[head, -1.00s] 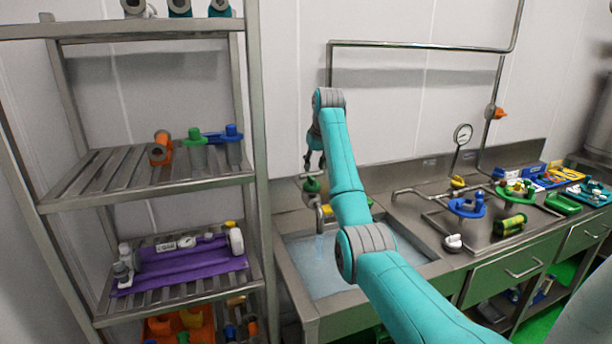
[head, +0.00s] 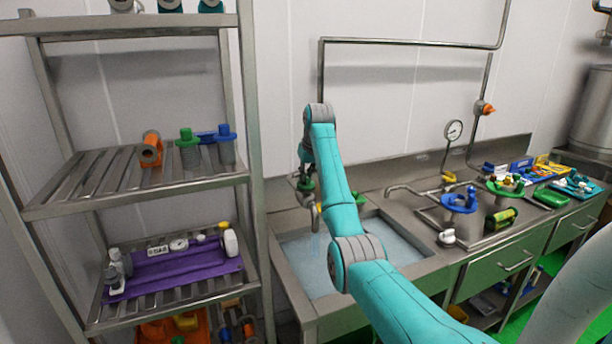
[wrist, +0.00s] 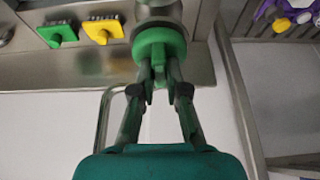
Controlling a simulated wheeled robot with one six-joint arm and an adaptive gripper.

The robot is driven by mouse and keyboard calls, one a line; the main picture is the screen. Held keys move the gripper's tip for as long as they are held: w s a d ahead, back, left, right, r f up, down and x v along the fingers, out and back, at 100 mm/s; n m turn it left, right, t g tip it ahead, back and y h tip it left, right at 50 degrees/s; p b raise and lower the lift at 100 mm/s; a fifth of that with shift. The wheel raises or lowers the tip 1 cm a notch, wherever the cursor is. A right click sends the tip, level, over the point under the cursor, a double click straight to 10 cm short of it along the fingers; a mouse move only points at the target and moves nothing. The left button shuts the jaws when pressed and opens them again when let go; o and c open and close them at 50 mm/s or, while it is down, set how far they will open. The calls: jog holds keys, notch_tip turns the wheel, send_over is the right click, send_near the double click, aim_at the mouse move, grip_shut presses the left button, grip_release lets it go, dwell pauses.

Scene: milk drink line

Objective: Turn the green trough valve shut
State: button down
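The green trough valve (wrist: 160,45) has a round green collar and a narrow handle, on a grey metal body. In the head view the green valve (head: 306,185) shows small above the left end of the trough (head: 285,262), partly hidden by my arm. My gripper (wrist: 159,76) is at the valve, its two fingers leaning inward to either side of the handle. The fingers look closed on the handle. In the head view my gripper (head: 303,163) is small and dark, so finger contact cannot be told there.
A green square plate (wrist: 57,34) and a yellow one (wrist: 103,30), each with a handle, lie left of the valve. A metal shelf rack (head: 258,130) stands close on the left. Blue handwheel (head: 459,203) and other parts lie on the bench to the right.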

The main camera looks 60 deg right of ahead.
jog(key=shift+m, duration=0.3)
jog(key=m+g+h, duration=0.1)
jog(key=m, duration=0.2)
jog(key=shift+w+a+m, duration=0.1)
jog(key=shift+a+m, duration=0.05)
jog(key=shift+m, duration=0.25)
jog(key=m+g, duration=0.1)
jog(key=m, duration=0.1)
jog(key=m+h, duration=0.1)
jog(key=m, duration=0.1)
jog(key=shift+w+m+g, duration=0.1)
jog(key=shift+m+g, duration=0.2)
jog(key=shift+g, duration=0.1)
jog(key=m+g, duration=0.1)
jog(key=m, duration=0.3)
jog(key=shift+w+m+g, duration=0.1)
jog(key=shift+m+g, duration=0.2)
jog(key=shift+g, duration=0.1)
jog(key=shift+m+g, duration=0.7)
jog(key=shift+m, duration=1.2)
jog(key=shift+m+y, duration=0.3)
jog(key=shift+y, duration=0.1)
jog(key=c, duration=1.2)
grip_release()
jog(key=shift+r, duration=0.1)
